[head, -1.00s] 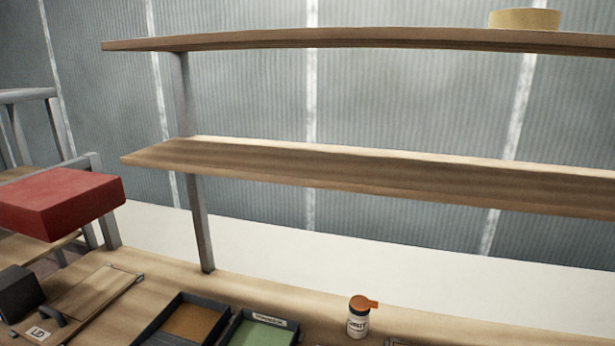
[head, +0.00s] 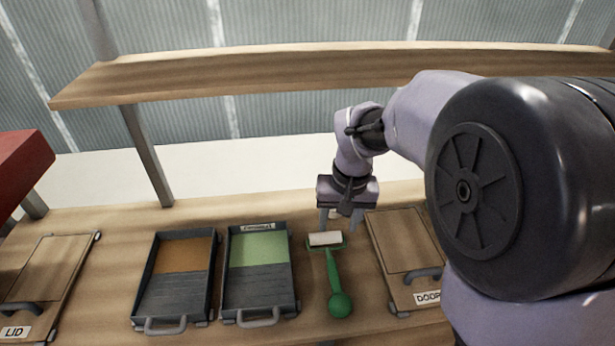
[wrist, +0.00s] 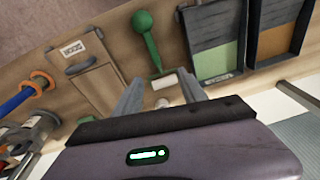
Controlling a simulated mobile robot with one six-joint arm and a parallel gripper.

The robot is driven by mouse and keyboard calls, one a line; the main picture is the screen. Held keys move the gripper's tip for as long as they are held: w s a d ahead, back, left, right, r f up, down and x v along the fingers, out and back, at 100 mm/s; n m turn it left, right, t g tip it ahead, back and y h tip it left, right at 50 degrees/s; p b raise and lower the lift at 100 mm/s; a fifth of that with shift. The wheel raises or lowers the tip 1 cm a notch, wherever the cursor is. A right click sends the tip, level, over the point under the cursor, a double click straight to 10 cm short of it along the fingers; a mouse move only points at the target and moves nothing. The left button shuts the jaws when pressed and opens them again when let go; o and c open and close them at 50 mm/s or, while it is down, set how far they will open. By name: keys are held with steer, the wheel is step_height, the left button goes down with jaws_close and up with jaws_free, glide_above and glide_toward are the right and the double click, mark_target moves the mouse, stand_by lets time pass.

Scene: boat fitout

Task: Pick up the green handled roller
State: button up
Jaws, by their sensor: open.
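The green handled roller (head: 335,280) lies on the wooden bench in the head view, its white sleeve toward the back and its round green knob toward the front. It also shows in the wrist view (wrist: 149,42), with the white sleeve (wrist: 164,85) just beyond my fingertips. My gripper (head: 341,222) is open and empty, behind the sleeve end of the roller. In the wrist view my gripper (wrist: 160,92) has its two grey fingers spread apart, with a small whitish round thing, partly hidden, between them.
A green-lined tray (head: 288,285) stands left of the roller, with an orange-lined tray (head: 145,290) beside it. A panel labelled DOOR (head: 385,245) lies to the right. A shelf (head: 280,75) runs above the back. Rollers with orange and blue parts (wrist: 25,98) lie at left in the wrist view.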

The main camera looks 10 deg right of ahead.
steer(key=n+g, duration=0.1)
steer(key=g, duration=0.1)
glide_above(333, 269)
step_height(333, 269, down, 8)
steer(key=shift+h, duration=0.3)
steer(key=f+b, duration=0.1)
steer(key=f, duration=0.3)
steer(key=f+b, duration=0.1)
steer(key=f, duration=0.3)
steer(key=f+b, duration=0.1)
steer(key=f, duration=0.3)
steer(key=shift+w+a+f+b, duration=0.15)
steer(key=shift+w+b, duration=0.1)
steer(key=shift+b, duration=0.15)
steer(key=f+b, duration=0.1)
steer(key=f, duration=0.1)
steer(key=f+b, duration=0.1)
steer(key=f, duration=0.2)
steer(key=shift+s+d+f+b, duration=0.2)
steer(key=shift+f+b, duration=0.1)
steer(key=shift+r, duration=0.15)
steer(key=shift+c, duration=0.4)
jaws_close()
